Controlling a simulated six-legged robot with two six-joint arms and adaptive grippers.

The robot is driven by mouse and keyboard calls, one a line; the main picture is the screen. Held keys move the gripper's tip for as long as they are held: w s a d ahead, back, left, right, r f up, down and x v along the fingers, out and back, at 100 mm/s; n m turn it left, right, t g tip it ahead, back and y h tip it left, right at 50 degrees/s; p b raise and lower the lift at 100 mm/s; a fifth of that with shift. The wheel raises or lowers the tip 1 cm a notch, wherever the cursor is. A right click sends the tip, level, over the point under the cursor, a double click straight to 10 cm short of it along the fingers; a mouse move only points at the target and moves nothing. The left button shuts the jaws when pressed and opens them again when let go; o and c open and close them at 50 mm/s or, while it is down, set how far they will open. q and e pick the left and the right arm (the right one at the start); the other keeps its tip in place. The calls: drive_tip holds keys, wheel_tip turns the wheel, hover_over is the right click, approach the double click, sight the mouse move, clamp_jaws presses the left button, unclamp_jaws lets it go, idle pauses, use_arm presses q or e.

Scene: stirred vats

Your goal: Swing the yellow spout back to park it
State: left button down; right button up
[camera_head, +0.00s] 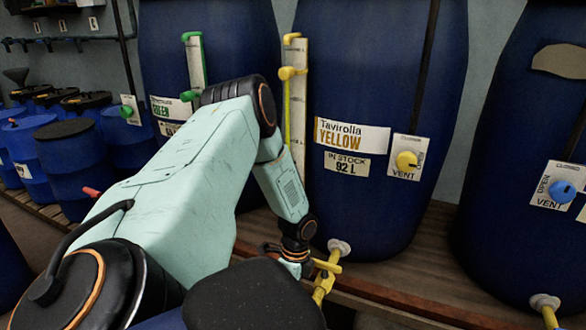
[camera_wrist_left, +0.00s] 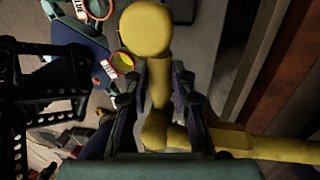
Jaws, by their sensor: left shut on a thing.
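The yellow spout (camera_head: 321,288) hangs from the tap on a white fitting low on the front of the blue vat labelled "Tavirolla YELLOW" (camera_head: 390,85). In the left wrist view the spout (camera_wrist_left: 147,32) has a round end at the top, a stem between my fingers and a pipe running off to the right. My left gripper (camera_head: 308,267) is at the spout, mostly hidden by its own wrist in the head view. In the left wrist view my left gripper (camera_wrist_left: 160,88) is shut around the stem, one finger each side. My right gripper is not in view.
A wooden shelf edge (camera_head: 395,290) runs under the vats. A blue vat (camera_head: 520,130) with a blue vent knob stands right. Small blue drums (camera_head: 70,165) stand left. In the wrist view, a red-rimmed container with yellow inside (camera_wrist_left: 122,63) and a black perforated frame (camera_wrist_left: 18,105) are below.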

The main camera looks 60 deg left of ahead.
use_arm(q)
drive_tip(key=shift+w, duration=0.15)
drive_tip(key=c, duration=1.1)
unclamp_jaws()
drive_tip(key=r, duration=0.4)
drive_tip(key=w+r, duration=0.1)
drive_tip(key=r, duration=0.3)
drive_tip(key=a+r, duration=0.1)
drive_tip(key=r, duration=0.2)
drive_tip(key=shift+w+a+r, duration=0.1)
drive_tip(key=shift+w+r, duration=0.3)
